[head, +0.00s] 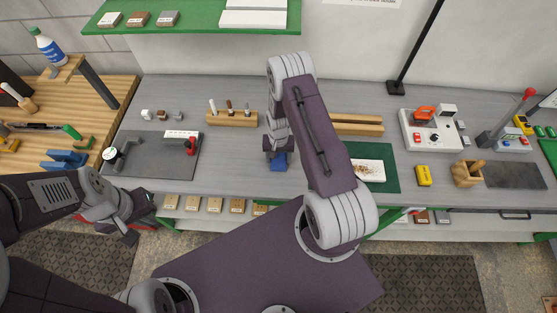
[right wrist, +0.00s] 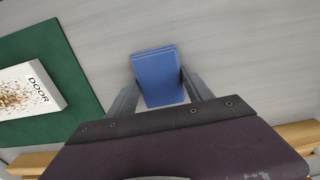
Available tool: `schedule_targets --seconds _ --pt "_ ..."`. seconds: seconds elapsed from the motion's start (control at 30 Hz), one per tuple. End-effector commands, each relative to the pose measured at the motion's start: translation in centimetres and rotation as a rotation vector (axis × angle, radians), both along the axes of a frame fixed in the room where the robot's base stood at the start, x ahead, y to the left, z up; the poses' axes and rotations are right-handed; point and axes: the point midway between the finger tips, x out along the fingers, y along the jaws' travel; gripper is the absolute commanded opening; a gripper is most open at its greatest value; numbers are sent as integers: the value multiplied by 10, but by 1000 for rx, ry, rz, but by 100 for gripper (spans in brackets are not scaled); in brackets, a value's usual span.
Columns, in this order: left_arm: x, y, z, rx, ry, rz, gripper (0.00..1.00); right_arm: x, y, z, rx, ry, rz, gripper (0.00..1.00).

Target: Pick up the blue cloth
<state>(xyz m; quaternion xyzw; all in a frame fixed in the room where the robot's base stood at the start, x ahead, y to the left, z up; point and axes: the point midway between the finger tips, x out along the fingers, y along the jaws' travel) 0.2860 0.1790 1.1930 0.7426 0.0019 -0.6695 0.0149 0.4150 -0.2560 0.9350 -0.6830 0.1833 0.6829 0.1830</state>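The blue cloth, a small folded stack, lies on the grey workbench and shows in the right wrist view (right wrist: 157,72). In the head view the cloth (head: 278,163) shows just below my right gripper (head: 277,152). In the right wrist view the fingers of my right gripper (right wrist: 159,90) are spread, one on each side of the cloth. Their tips are close to its side edges; I cannot tell whether they touch it. My left gripper (head: 138,222) is at the front edge of the bench on the left, away from the cloth; its finger opening is unclear.
A green mat (head: 390,180) with a white board labelled DOOR (head: 368,170) is right of the cloth. A wooden tool holder (head: 231,118) stands behind left, and a dark mat (head: 130,165) lies further left. Bare bench surrounds the cloth's left side.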

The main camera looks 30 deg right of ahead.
Motion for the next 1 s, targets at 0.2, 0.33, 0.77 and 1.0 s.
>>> schedule_targets --seconds 0.2,0.33,0.77,1.0 --pt "0 0 0 0 0 0 0 0 0 0 0 0 0 20" --pt "0 0 -1 0 0 0 0 0 0 1 0 0 0 20" --pt "0 0 -28 0 0 0 0 -1 -20 48 -1 -5 -8 20" --pt "0 0 -47 0 0 0 0 -10 -75 82 -2 -5 -7 20"
